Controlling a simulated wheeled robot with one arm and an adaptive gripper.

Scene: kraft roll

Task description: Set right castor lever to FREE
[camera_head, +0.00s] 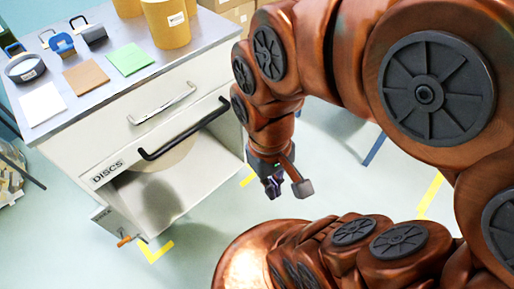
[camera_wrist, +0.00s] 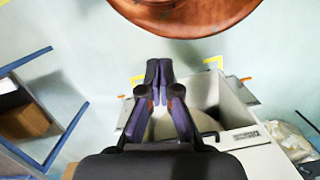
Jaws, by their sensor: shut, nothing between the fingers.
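The white cabinet (camera_head: 75,150) has castor plates at its bottom corners. A grey plate with an orange lever (camera_head: 125,240) shows at its near left corner in the head view. The wrist view shows an orange lever (camera_wrist: 246,79) right of the fingers. My gripper (camera_head: 273,188) is shut and empty, pointing down, in front of the cabinet's right side. In the wrist view its purple fingers (camera_wrist: 159,75) meet in front of the cabinet.
The DISCS drawer (camera_head: 160,190) is pulled out, with a black handle (camera_head: 185,130). Yellow floor marks (camera_head: 155,252) lie by the corners. Kraft rolls (camera_head: 167,22), clips and paper sheets stand on top. A blue-edged frame (camera_wrist: 50,120) stands left in the wrist view.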

